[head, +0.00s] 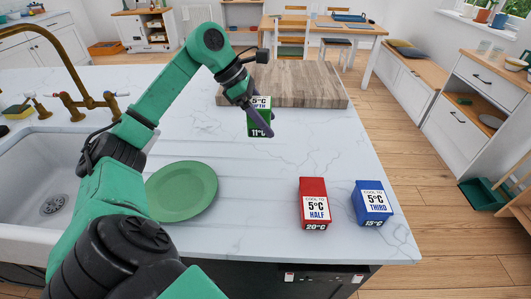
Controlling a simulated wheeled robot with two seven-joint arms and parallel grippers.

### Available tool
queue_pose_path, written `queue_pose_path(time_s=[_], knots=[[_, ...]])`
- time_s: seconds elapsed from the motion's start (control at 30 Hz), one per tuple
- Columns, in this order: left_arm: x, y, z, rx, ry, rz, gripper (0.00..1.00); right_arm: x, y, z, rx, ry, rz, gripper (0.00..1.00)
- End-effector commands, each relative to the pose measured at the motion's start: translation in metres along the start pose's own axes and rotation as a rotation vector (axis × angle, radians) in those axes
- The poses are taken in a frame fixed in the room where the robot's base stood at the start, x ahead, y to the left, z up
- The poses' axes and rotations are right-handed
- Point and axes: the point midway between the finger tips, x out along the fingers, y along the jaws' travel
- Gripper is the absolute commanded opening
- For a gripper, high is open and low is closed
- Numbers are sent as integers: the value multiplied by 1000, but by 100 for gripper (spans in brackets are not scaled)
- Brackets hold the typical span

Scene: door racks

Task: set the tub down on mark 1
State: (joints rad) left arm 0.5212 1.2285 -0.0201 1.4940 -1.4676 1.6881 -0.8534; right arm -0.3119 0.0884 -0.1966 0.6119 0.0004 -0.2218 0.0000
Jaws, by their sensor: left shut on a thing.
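My left gripper (260,122) is shut on a small green tub (254,128), which has a white label reading 5°C and a lower line reading 11°C. The gripper's dark fingers cover part of the tub. The tub is in front of the wooden board (292,84), over the white counter; I cannot tell whether it touches the counter. I cannot make out a mark 1 on the counter. A red tub (314,205) labelled HALF, 20°C and a blue tub (371,204) labelled THIRD, 15°C stand near the front edge. My right gripper is not in view.
A green plate (181,191) lies on the counter (262,190), left of the red tub. A sink (38,180) with a brass tap (82,75) is at the left. The counter between plate and red tub is clear. Wooden floor and white drawers lie to the right.

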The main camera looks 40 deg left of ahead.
Motion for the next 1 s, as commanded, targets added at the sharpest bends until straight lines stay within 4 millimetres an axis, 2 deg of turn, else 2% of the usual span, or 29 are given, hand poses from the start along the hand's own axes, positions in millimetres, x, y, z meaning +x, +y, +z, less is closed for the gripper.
queue_pose_path(time_s=[0.03, 0.1, 0.4, 0.77, 0.8, 0.83, 1.0], knots=[[18, -1, -12, -3, 3, -6, 0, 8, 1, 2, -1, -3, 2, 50], [33, -1, -22, -3, 0, -6, 0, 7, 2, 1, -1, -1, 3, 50], [74, -1, -48, -2, -3, -4, 0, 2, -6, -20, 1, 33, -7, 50], [84, 0, -55, 0, -1, 1, 0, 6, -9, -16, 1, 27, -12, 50], [83, 0, -54, -1, 0, 0, 89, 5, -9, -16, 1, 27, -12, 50], [83, 0, -54, -1, 0, -1, 100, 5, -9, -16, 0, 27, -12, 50], [83, 0, -54, -1, 0, -1, 100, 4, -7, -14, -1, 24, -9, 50]])
